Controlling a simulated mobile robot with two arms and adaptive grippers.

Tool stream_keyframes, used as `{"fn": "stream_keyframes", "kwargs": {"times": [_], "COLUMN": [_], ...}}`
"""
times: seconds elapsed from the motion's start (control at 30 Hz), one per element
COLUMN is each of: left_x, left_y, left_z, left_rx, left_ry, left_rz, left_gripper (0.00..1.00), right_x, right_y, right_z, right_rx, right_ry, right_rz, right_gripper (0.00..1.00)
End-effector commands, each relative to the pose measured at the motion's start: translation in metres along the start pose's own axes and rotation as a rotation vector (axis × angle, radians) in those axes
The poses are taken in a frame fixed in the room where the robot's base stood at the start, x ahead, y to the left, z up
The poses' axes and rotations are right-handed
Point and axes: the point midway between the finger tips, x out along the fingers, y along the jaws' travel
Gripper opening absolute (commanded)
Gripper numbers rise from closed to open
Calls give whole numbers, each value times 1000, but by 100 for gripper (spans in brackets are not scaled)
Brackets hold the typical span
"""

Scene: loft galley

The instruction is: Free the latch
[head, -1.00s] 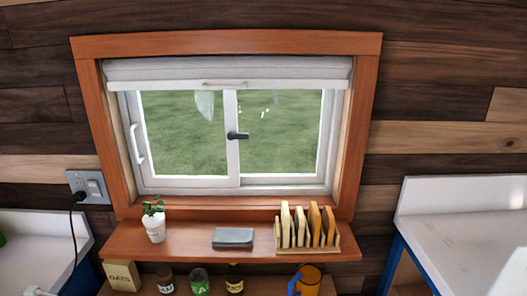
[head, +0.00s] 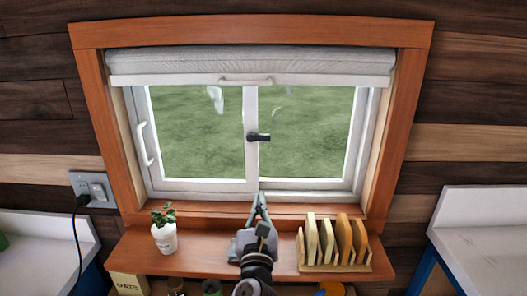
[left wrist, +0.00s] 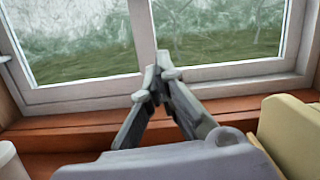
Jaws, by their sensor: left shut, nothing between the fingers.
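The latch (head: 259,137) is a small dark handle on the middle upright of the white sliding window (head: 251,165). It lies roughly level, pointing right. My left gripper (head: 260,196) is below the latch, in front of the window's bottom rail, and apart from the latch. Its fingertips meet with nothing between them. In the left wrist view the closed fingertips (left wrist: 160,70) point at the lower part of the middle upright (left wrist: 143,30); the latch is out of that view. My right gripper is in neither view.
The wooden sill shelf (head: 200,255) holds a potted plant (head: 164,239) to the left and a rack of boards (head: 335,266) to the right of my arm. A rolled blind (head: 250,65) with a handle hangs above. A white pull handle (head: 145,143) is on the window's left.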

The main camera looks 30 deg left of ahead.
Motion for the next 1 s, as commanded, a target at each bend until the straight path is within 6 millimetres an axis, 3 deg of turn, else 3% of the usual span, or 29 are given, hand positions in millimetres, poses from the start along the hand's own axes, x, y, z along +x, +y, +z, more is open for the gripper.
{"fn": "stream_keyframes", "kwargs": {"times": [0.17, 0.57, 0.77, 1.0], "left_x": [4, 8, 37, 90], "left_y": [-5, -5, -6, -6], "left_z": [9, 10, 14, 16], "left_rx": [91, 93, 94, 93], "left_ry": [-39, -41, -42, -41], "left_rz": [-10, -11, -10, -9], "left_gripper": [0, 0, 0, 0], "right_x": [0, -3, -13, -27], "right_y": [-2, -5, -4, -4], "right_z": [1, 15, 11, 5], "right_rx": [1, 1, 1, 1], "right_ry": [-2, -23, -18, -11], "right_rz": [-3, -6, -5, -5], "right_gripper": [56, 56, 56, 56]}}
